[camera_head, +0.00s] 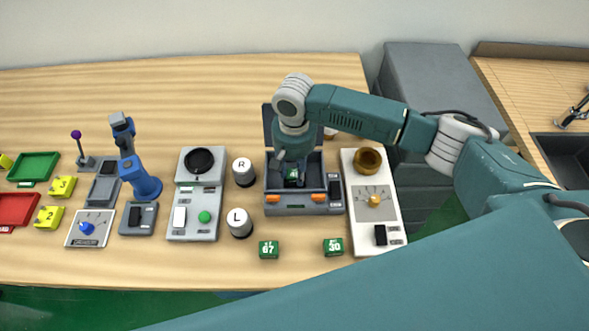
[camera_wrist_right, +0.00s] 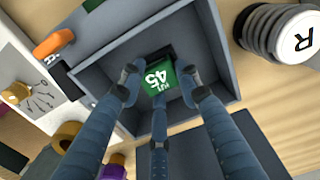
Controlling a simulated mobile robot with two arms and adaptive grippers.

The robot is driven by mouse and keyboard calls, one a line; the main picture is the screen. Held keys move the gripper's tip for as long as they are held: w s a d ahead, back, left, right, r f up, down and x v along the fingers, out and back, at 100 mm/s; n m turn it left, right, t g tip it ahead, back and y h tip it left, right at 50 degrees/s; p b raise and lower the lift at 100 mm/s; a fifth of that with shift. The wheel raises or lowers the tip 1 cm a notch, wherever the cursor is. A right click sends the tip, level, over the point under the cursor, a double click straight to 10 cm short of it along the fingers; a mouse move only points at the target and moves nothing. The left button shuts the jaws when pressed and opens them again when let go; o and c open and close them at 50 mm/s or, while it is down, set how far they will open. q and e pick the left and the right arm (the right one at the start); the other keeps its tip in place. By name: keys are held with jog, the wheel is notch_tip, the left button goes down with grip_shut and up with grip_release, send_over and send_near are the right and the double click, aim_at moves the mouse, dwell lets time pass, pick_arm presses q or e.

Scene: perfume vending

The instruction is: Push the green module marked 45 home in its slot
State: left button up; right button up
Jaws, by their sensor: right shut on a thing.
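The green module marked 45 (camera_wrist_right: 158,78) is inside the dark grey open box (camera_head: 275,208); it also shows in the head view (camera_head: 291,175). My right gripper (camera_wrist_right: 155,85) reaches down into the box, its fingers closed around the module. The module's marked face points up toward the wrist camera. Its underside and the slot beneath it are hidden. The box lid (camera_head: 268,122) stands open at the back. My left gripper is not in view.
Green modules marked 67 (camera_head: 268,249) and 30 (camera_head: 333,246) lie on the table in front of the box. Cylinders R (camera_head: 243,172) and L (camera_head: 239,223) stand left of it. A white dial panel (camera_head: 365,207) with a brass ring (camera_head: 368,160) stands close on the right.

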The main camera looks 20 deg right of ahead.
jog(key=shift+s+f+p, duration=0.3)
jog(key=shift+f+p, duration=0.15)
jog(key=shift+f, duration=0.05)
dwell(0.7)
jog(key=o, duration=1.2)
jog(key=shift+w+f, duration=0.1)
jog(key=shift+w, duration=0.05)
jog(key=o, duration=0.8)
jog(key=shift+w, duration=0.15)
jog(key=shift+r, duration=0.3)
